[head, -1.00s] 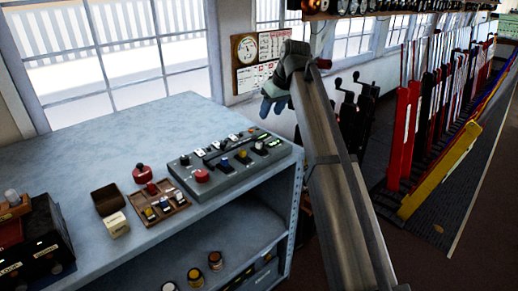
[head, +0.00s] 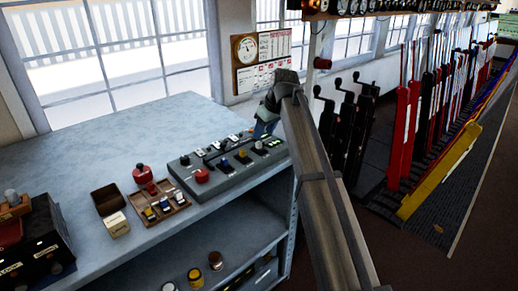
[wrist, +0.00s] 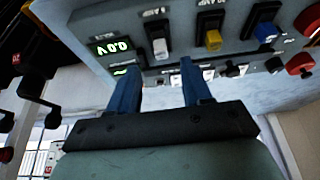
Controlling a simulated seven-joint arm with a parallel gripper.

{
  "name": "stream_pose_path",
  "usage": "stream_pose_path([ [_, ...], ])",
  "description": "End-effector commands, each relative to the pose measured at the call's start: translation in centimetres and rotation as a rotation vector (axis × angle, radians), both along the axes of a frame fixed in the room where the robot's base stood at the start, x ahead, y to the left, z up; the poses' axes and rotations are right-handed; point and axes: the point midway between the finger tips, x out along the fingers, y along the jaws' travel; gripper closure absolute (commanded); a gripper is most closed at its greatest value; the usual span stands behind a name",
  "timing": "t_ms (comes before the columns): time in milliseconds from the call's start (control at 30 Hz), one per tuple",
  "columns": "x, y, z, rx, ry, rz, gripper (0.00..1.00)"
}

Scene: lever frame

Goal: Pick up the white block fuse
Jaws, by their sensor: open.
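A white block fuse (wrist: 160,47) sits in a dark slot on the grey control panel (wrist: 120,20), beside a green display reading. In the head view the panel (head: 185,182) stands on the blue-grey bench, and the white block (head: 258,147) is near its right end. My gripper (wrist: 158,72) is open and empty, its two blue fingers apart. In the wrist view the white block shows ahead of the gap between the fingertips, apart from them. In the head view my gripper (head: 263,127) is over the panel's right end.
A yellow block (wrist: 213,40), a blue block (wrist: 265,31) and a red knob (wrist: 300,65) share the panel. A brown tray (head: 158,202) with small fuses, a cream box (head: 116,225) and a dark box (head: 40,240) stand left on the bench. Crank handles (head: 343,120) stand right.

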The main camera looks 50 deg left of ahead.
Motion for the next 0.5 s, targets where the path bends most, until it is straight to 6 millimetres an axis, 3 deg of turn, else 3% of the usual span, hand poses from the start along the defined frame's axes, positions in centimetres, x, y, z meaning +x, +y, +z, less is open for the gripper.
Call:
stream_pose_path([
  [500,-0.1,2.1,-4.6,0.0,0.0,0.0,0.51],
])
